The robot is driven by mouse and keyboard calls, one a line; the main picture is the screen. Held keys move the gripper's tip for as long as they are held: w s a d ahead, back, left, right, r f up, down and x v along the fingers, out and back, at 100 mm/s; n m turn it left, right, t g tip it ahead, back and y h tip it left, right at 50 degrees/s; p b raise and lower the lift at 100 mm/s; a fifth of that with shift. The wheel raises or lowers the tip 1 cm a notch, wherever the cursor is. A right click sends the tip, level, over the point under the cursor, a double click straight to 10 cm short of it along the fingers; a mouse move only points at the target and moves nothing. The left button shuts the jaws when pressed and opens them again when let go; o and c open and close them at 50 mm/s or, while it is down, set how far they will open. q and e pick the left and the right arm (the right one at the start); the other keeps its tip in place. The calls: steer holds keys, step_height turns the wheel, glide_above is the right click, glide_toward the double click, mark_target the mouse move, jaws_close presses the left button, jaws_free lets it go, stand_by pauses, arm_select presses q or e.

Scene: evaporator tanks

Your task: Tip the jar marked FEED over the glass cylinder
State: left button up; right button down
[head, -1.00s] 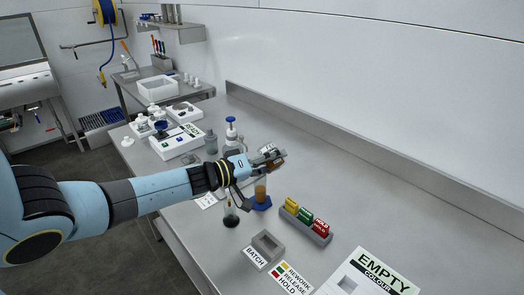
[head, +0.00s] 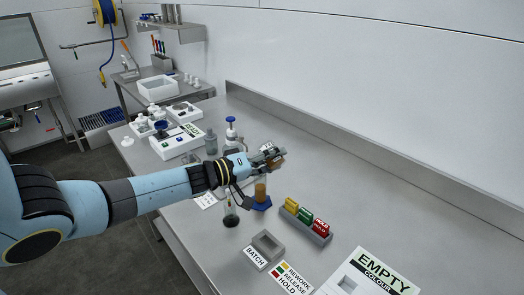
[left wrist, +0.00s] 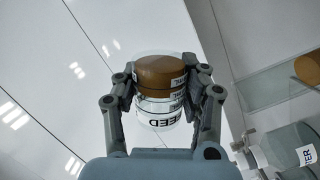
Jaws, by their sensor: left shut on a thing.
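My left gripper (head: 272,158) is shut on the FEED jar (left wrist: 160,105), a clear jar with brown contents. In the left wrist view its fingers (left wrist: 162,90) clasp the jar from both sides, and the FEED lettering reads upside down. In the head view only a brown bit of the jar (head: 278,164) shows past the fingers; its exact tilt is hard to tell. The glass cylinder (head: 260,192), with brown liquid inside, stands upright on a blue base (head: 261,204), just below the gripper. Part of it shows at the right of the left wrist view (left wrist: 270,88). My right gripper is not in view.
A rack of yellow, green and red blocks (head: 306,224) stands right of the cylinder. A grey BATCH tray (head: 266,245) and an EMPTY board (head: 368,275) lie nearer. A blue-capped bottle (head: 231,131) stands behind the gripper.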

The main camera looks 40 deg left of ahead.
arm_select(q)
steer(key=shift+a+r+n, duration=0.1)
steer(key=shift+r+n, duration=0.5)
steer(key=shift+n, duration=0.7)
stand_by(2.3)
steer(key=shift+w+a+r+n+t, duration=0.15)
steer(key=shift+r+n, duration=0.15)
steer(key=shift+n, duration=0.5)
steer(key=shift+s+a+r+n+t, duration=0.15)
steer(key=shift+r+n, duration=0.15)
steer(key=shift+n, duration=0.5)
stand_by(2.8)
